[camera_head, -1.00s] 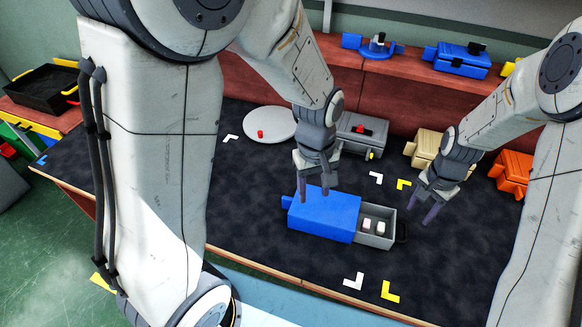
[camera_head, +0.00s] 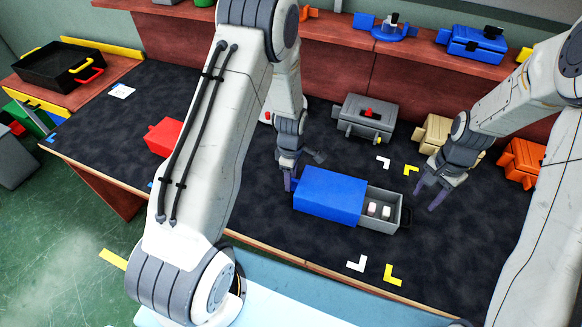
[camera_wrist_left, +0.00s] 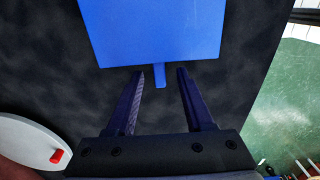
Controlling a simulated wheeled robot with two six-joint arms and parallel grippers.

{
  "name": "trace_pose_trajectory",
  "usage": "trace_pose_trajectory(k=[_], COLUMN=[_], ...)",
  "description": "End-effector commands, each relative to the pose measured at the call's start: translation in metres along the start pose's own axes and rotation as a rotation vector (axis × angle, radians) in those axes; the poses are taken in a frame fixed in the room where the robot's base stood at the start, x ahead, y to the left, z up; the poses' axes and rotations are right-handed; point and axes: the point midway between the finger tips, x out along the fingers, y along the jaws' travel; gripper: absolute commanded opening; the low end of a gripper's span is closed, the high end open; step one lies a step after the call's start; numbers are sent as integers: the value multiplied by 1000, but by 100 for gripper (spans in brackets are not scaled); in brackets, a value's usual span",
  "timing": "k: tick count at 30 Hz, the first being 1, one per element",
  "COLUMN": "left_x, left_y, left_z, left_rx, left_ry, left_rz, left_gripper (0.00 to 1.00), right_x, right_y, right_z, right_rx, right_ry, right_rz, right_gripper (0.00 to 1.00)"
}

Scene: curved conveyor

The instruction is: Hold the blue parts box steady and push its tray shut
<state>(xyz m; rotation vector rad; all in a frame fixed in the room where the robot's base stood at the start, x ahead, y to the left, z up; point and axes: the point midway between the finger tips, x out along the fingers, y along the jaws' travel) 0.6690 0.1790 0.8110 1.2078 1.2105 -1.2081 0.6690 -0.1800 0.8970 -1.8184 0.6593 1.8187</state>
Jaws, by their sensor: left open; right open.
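The blue parts box (camera_head: 328,194) lies on the dark work surface in the head view. Its grey tray (camera_head: 383,204) sticks out on the right with a pinkish and a white piece inside and a dark handle at its end. My left gripper (camera_head: 290,182) is at the box's left end. In the left wrist view the box (camera_wrist_left: 152,32) lies ahead of the open left gripper (camera_wrist_left: 160,74), with a small blue tab (camera_wrist_left: 160,80) between the fingertips, apart from both. My right gripper (camera_head: 429,192) is open, just right of the tray handle.
A grey box (camera_head: 366,116), a tan box (camera_head: 432,132) and an orange box (camera_head: 521,166) stand behind. A red box (camera_head: 165,137) is at the left. White and yellow corner marks lie in front of and behind the blue box. A white disc (camera_wrist_left: 35,145) shows in the left wrist view.

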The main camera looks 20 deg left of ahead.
Motion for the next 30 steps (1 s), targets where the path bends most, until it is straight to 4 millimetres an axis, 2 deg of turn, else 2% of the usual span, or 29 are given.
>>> trace_pose_trajectory(k=[1, 6, 11, 18, 19, 21, 23, 30], left_x=[10, 29, 37, 37, 37, 37, 37, 37], left_y=[-1, 0, 0, 0, 0, 0, 0, 0], left_z=[0, 0, 0, 0, 0, 0, 0, 0], left_rx=[1, 1, 2, 2, 2, 2, 2, 2], left_ry=[0, 0, 0, 0, 0, 0, 0, 0], left_rz=[-3, -1, 0, 1, 1, 1, 1, 1], left_gripper=[52, 52, 52, 52, 49, 22, 0, 0], right_x=[0, 0, 0, 0, 0, 0, 0, 0], right_y=[0, 0, 0, 0, 0, 0, 0, 0], right_z=[0, 0, 0, 0, 0, 0, 0, 0], right_rx=[0, 0, 0, 0, 0, 0, 0, 0], right_ry=[0, 0, 0, 0, 0, 0, 0, 0], right_rz=[0, 0, 0, 0, 0, 0, 0, 0], right_gripper=[50, 50, 50, 50, 50, 50, 50, 50])
